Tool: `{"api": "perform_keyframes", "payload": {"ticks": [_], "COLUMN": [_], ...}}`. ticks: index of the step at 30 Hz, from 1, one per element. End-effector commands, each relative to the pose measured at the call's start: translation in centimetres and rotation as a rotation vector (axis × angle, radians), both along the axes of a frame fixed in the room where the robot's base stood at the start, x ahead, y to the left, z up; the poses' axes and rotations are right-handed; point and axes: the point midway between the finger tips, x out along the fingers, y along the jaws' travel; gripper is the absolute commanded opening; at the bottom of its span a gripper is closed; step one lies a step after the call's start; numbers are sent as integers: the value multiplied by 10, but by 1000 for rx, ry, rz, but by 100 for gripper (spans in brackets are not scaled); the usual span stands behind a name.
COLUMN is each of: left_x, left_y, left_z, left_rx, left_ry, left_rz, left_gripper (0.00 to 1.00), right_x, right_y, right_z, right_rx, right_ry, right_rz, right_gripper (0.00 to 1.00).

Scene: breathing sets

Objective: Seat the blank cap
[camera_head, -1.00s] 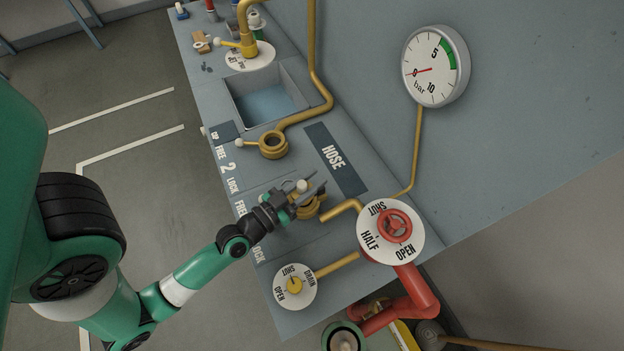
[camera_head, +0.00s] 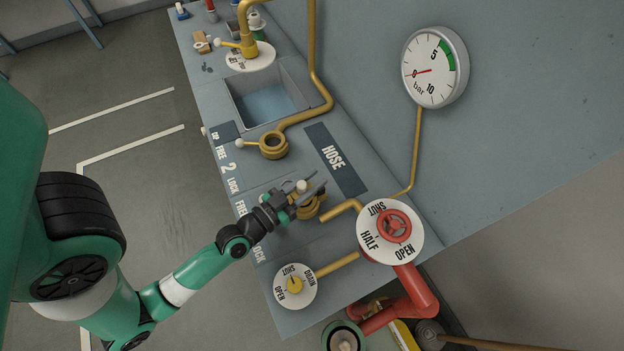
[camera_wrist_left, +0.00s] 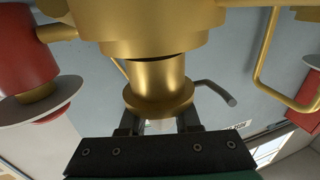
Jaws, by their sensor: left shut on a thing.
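My left gripper (camera_head: 308,193) is at the lower brass fitting (camera_head: 311,209) on the grey bench, beside the HOSE label. In the left wrist view its dark fingers (camera_wrist_left: 160,122) are shut on the blank cap (camera_wrist_left: 158,88), a brass cylinder with a wider flange. The cap is in line with the larger brass fitting (camera_wrist_left: 150,35), and a dark line shows where they meet. I cannot tell how deep the cap sits. In the head view the gripper mostly hides the cap. My right gripper is not in view.
A second brass ring fitting (camera_head: 273,145) with a white-knobbed lever stands farther up the bench, near the sink (camera_head: 265,100). The red valve wheel (camera_head: 395,226) and its dial are close on the right. The drain dial (camera_head: 294,286) is below. The gauge (camera_head: 435,68) needle points near 0.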

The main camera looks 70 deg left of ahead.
Motion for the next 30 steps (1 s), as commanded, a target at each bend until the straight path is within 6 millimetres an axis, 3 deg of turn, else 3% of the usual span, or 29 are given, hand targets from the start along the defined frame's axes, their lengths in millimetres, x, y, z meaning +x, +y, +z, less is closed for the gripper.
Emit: {"api": "perform_keyframes", "payload": {"ticks": [30], "left_x": [0], "left_y": [0], "left_z": [-7], "left_rx": [1], "left_ry": [-2], "left_rz": [0], "left_gripper": [0], "right_x": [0], "right_y": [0], "right_z": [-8], "right_rx": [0], "right_ry": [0], "right_rz": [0], "right_gripper": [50]}}
